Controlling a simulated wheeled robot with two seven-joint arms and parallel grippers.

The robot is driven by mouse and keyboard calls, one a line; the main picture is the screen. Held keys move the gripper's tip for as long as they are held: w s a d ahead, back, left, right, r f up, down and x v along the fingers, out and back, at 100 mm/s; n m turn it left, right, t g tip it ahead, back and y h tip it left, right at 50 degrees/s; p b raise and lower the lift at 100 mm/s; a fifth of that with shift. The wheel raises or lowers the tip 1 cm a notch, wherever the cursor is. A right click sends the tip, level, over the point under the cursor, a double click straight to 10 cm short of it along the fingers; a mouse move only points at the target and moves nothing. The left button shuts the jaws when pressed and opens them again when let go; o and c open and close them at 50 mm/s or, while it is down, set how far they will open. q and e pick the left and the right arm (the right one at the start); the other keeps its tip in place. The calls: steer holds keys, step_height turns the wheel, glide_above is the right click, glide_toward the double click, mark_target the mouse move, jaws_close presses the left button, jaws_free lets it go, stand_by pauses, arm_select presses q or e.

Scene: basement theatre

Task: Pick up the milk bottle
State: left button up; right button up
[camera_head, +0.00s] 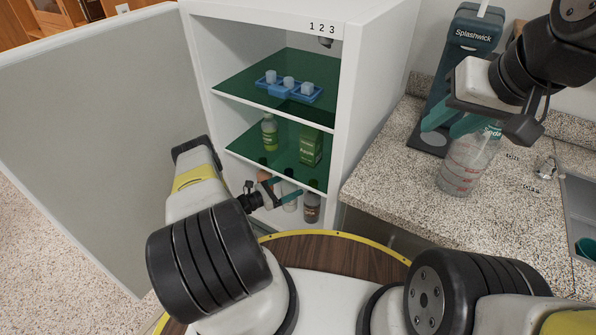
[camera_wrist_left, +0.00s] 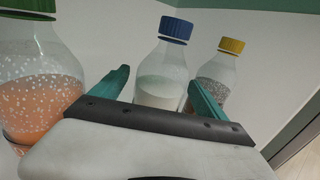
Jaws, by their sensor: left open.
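The milk bottle (camera_wrist_left: 160,90), clear with a blue cap and pale contents, stands in the fridge between a bottle of orange contents and a yellow-capped one. In the head view the milk bottle (camera_head: 290,203) is on the lowest level, partly hidden by my left gripper (camera_head: 281,188). In the left wrist view my left gripper (camera_wrist_left: 160,82) is open, its teal fingers apart on either side of the bottle's body in the picture. Contact cannot be told.
The white fridge cabinet (camera_head: 382,60) has green shelves; the middle one holds a green bottle (camera_head: 270,132) and a green carton (camera_head: 311,147). Its open door (camera_head: 90,130) blocks the left. An orange bottle (camera_wrist_left: 35,90) and yellow-capped bottle (camera_wrist_left: 222,75) flank the milk. The speckled counter (camera_head: 400,190) is right.

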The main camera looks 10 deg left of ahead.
arm_select(q)
jaws_close()
stand_by(0.3)
steer(key=shift+r, duration=0.2)
